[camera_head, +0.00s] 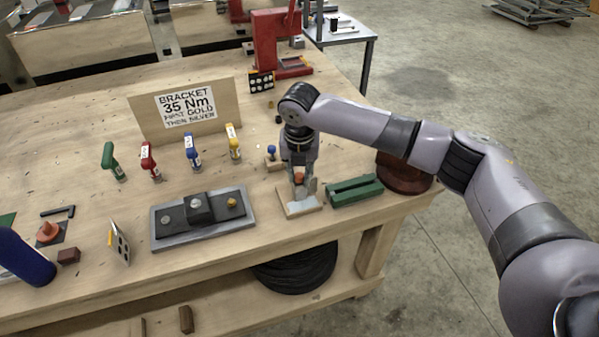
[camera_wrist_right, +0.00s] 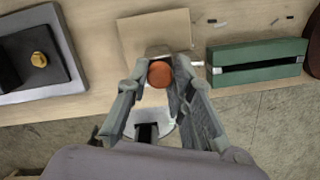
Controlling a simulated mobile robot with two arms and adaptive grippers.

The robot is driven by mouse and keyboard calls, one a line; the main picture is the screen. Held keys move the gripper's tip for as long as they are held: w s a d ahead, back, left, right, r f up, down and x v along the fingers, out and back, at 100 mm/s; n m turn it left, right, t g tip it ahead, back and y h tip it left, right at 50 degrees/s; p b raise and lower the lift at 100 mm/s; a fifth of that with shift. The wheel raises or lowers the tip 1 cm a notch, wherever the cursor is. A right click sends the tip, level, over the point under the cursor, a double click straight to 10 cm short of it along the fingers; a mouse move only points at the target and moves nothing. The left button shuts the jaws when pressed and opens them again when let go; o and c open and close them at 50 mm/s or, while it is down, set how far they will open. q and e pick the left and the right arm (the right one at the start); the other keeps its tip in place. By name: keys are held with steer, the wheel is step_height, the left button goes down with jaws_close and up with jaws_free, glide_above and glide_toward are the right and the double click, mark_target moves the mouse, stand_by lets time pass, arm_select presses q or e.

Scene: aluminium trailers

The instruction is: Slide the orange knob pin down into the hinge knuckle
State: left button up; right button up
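The orange knob pin (camera_head: 299,178) stands over a small wooden board with a light metal plate (camera_head: 303,206) near the table's front edge. My right gripper (camera_head: 299,180) points down over this board, its fingers on both sides of the knob. In the right wrist view the round orange knob (camera_wrist_right: 160,74) sits between the two fingertips (camera_wrist_right: 161,70), which look closed against it. The pin's shaft and the hinge knuckle are hidden below the knob and fingers, so I cannot tell how deep the pin sits. My left gripper is not in view.
A green slotted block (camera_head: 355,190) lies right of the board, with a dark red round thing (camera_head: 404,174) beyond. A grey tray (camera_head: 178,241) with a gold knob (camera_head: 232,202) is on the left. Several coloured drivers and a sign (camera_head: 186,108) stand behind.

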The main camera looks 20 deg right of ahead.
steer(key=o, duration=0.4)
steer(key=shift+s+f, duration=0.25)
steer(key=shift+f, duration=0.45)
steer(key=shift+w+f, duration=0.1)
steer(key=shift+r, duration=0.25)
steer(key=shift+w+r, duration=0.15)
steer(key=shift+r, duration=0.2)
step_height(320, 180, up, 13)
steer(key=s+b, duration=0.1)
steer(key=b, duration=0.1)
steer(key=shift+s+a+f, duration=0.15)
steer(key=shift+a+f, duration=0.05)
steer(key=shift+a, duration=0.05)
